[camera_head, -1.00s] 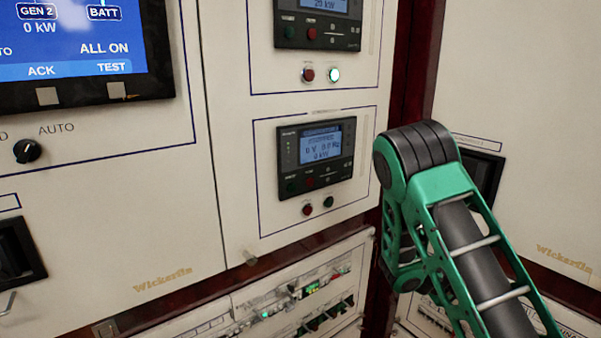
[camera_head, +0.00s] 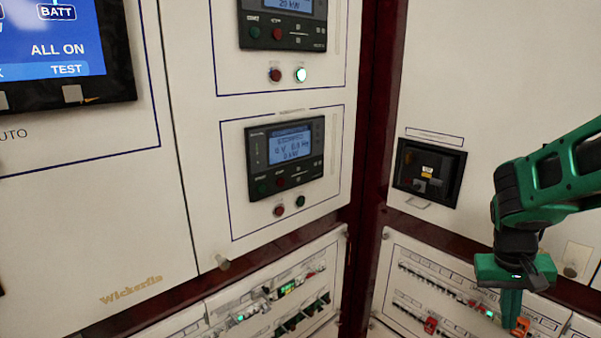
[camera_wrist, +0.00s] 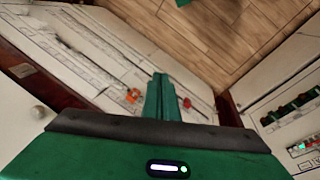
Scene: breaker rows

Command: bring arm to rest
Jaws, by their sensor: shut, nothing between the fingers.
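My gripper (camera_head: 511,305) hangs at the lower right of the head view, in front of the right-hand breaker panel (camera_head: 400,262). Its green fingers point down and are closed together with nothing between them. The fingers also show in the wrist view (camera_wrist: 159,96), shut, with the breaker panel behind them. My green and black arm comes in from the right edge of the head view. I cannot tell whether the fingertips touch the panel.
An orange breaker piece (camera_head: 521,326) is beside the fingers, and a red one (camera_head: 430,325) is further left. A dark recessed unit (camera_head: 430,172) sits above. A left breaker panel (camera_head: 285,290) and a generator controller (camera_head: 285,157) stand left. Wooden floor (camera_wrist: 225,40) shows in the wrist view.

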